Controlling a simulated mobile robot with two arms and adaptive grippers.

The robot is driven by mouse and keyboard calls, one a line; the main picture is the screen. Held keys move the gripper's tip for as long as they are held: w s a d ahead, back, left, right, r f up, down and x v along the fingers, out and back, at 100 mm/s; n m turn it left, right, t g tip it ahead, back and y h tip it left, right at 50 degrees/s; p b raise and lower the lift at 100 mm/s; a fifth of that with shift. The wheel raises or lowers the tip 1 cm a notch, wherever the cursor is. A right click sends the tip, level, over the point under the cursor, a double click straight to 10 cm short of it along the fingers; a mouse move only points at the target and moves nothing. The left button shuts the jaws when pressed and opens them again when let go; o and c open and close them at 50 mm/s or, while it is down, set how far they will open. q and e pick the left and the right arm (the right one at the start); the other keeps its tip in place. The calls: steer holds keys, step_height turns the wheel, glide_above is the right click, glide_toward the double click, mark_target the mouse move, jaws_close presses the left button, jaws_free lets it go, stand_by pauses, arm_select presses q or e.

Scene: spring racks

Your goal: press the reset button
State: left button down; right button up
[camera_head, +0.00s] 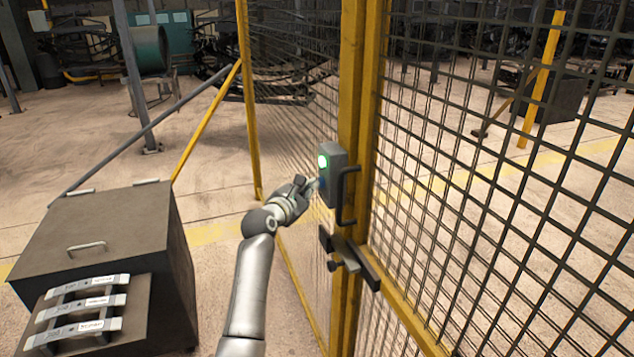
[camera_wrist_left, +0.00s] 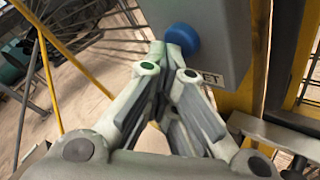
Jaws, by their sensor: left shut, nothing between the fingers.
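The reset button is a blue round knob (camera_wrist_left: 182,38) on a grey control box (camera_head: 335,172) fixed to the yellow fence post. In the head view the blue button (camera_head: 322,184) shows just below a lit green button (camera_head: 323,161). My left gripper (camera_head: 312,184) is shut and empty, its fingertips at the box's button face. In the left wrist view the fingertips (camera_wrist_left: 172,50) are right at the blue button and overlap its lower left side; I cannot tell whether they touch it. A label ending in "ET" is partly hidden behind the fingers. My right gripper is not in view.
A black handle (camera_head: 347,195) and a latch (camera_head: 348,262) sit on the yellow post (camera_head: 352,85) beside and below the box. Mesh fence panels (camera_head: 480,190) stand on both sides. A dark cabinet (camera_head: 105,225) with labelled handles stands at the left.

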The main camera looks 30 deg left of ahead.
arm_select(q)
steer(key=shift+s, duration=0.15)
steer(key=shift+a, duration=0.1)
steer(key=s+a+p, duration=0.1)
steer(key=s+a, duration=0.3)
steer(key=shift+s+p, duration=0.3)
steer(key=shift+p, duration=0.05)
stand_by(0.8)
